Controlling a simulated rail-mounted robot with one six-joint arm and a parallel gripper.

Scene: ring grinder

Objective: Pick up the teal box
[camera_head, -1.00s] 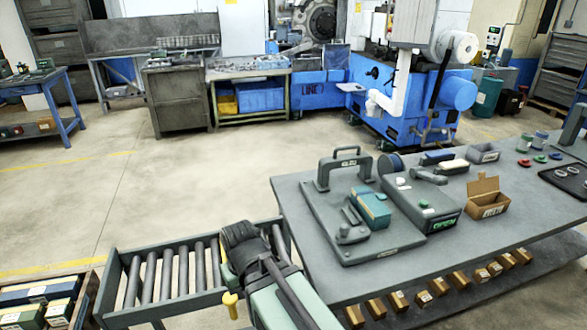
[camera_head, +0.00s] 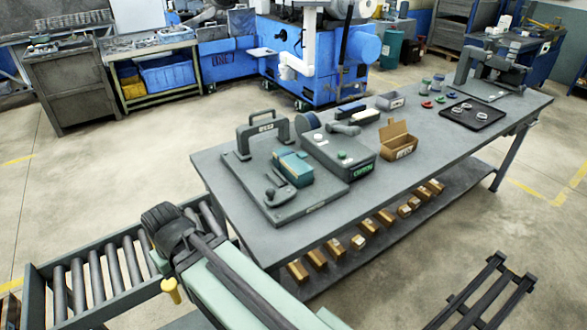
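The teal box (camera_head: 293,168) lies on a grey fixture plate (camera_head: 313,206) at the left part of the workbench. It has a pale or tan stripe and sits between the arched handle frame (camera_head: 263,133) and a small dark lever piece (camera_head: 282,190). My arm shows at the lower left, in pale green and black, over the end of the roller conveyor and apart from the box. The fingertips of my gripper do not show, so I cannot see whether it is open or shut.
The workbench (camera_head: 433,152) also bears a grey-green control box (camera_head: 338,150), an open cardboard box (camera_head: 398,140) and a black tray with rings (camera_head: 487,117). A roller conveyor (camera_head: 100,270) stands at the left. Several small cartons (camera_head: 337,247) line the lower shelf. A dark frame (camera_head: 480,295) stands at lower right.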

